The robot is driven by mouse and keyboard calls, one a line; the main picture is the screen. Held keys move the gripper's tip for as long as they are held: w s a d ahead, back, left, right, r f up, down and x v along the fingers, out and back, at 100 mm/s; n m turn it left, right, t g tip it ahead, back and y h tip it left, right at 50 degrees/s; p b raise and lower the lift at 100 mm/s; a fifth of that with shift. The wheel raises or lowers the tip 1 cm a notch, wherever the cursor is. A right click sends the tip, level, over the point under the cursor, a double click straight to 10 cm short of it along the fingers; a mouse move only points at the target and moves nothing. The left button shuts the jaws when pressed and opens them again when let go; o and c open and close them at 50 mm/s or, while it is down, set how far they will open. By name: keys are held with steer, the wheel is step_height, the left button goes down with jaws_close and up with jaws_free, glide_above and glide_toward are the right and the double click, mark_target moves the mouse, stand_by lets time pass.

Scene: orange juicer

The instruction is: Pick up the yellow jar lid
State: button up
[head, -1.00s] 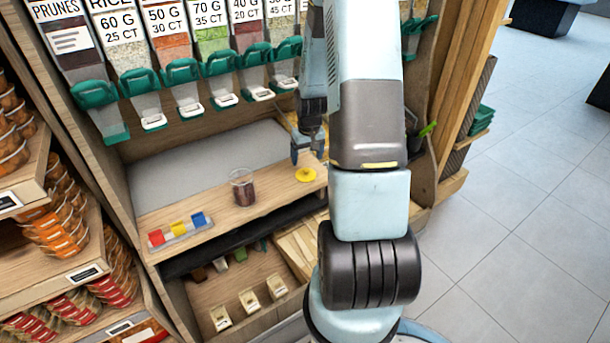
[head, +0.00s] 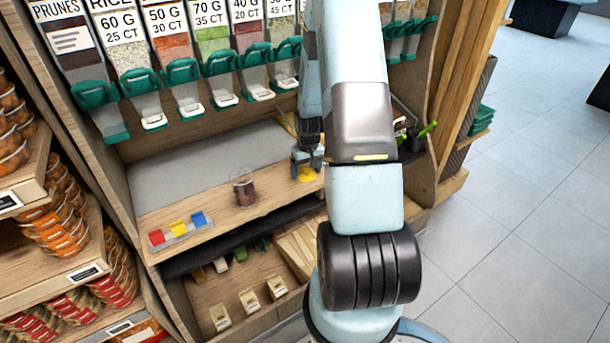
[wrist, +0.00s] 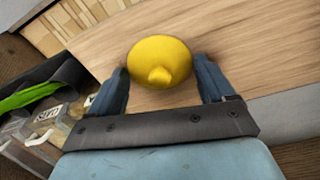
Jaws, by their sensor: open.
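The yellow jar lid (head: 306,175) lies on the wooden shelf, to the right of a clear jar with dark contents (head: 243,190). My gripper (wrist: 163,78) is open, with one blue-grey finger on each side of the lid's near part. The fingertips look very close to the lid; I cannot tell whether they touch it. In the head view my gripper (head: 307,160) is over the lid and hides part of it.
A small rack with red, yellow and blue pieces (head: 180,229) stands left on the shelf. Dispensers with green handles (head: 183,85) hang above. A lower shelf holds several small boxes (head: 249,301). Packaged goods (head: 70,240) fill the left rack.

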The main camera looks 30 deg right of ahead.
steer(key=c, duration=1.1)
